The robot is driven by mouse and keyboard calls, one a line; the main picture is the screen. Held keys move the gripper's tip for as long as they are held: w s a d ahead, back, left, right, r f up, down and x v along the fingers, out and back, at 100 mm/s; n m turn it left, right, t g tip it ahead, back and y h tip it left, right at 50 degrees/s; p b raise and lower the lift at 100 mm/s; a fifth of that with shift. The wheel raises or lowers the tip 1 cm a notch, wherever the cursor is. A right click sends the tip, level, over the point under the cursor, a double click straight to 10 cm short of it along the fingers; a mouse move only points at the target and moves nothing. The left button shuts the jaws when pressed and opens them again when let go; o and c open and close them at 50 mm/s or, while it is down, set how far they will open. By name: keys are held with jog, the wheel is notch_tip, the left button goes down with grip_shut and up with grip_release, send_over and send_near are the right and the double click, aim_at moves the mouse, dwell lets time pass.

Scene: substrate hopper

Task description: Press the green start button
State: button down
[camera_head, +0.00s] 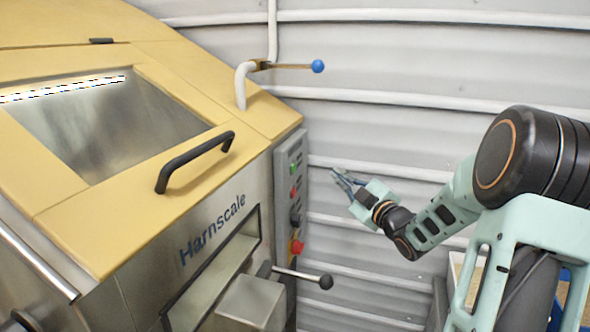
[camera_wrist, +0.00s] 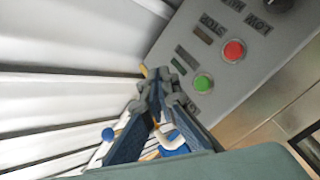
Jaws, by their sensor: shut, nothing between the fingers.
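The green start button (camera_head: 294,169) is near the top of a grey control panel (camera_head: 284,212) on the side of the machine. In the wrist view the green button (camera_wrist: 203,83) is round and unobstructed, with a label beside it. A red button (camera_wrist: 233,49) sits next to it on the same panel (camera_wrist: 222,22). My gripper (camera_head: 338,176) is in front of the panel, to its right in the head view. In the wrist view my gripper (camera_wrist: 156,78) is shut and empty. Its fingertips lie left of the green button, near the panel's edge; contact is not visible.
Below the buttons are a black knob (camera_head: 295,216) and a red emergency stop (camera_head: 297,247). A lever with a black ball (camera_head: 325,282) sticks out low, and a blue-tipped valve lever (camera_head: 317,66) is above. The yellow hopper lid (camera_head: 110,215) has a black handle (camera_head: 196,160).

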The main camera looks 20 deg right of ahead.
aim_at(294, 168)
jog(key=w+a+b, duration=0.2)
jog(key=w+a, duration=0.3)
jog(key=a, duration=0.2)
jog(key=shift+a, duration=0.1)
jog(key=shift+a, duration=0.1)
dwell(1.4)
jog(key=shift+w+a+b, duration=0.2)
jog(key=shift+a+b, duration=0.05)
jog(key=shift+b, duration=0.15)
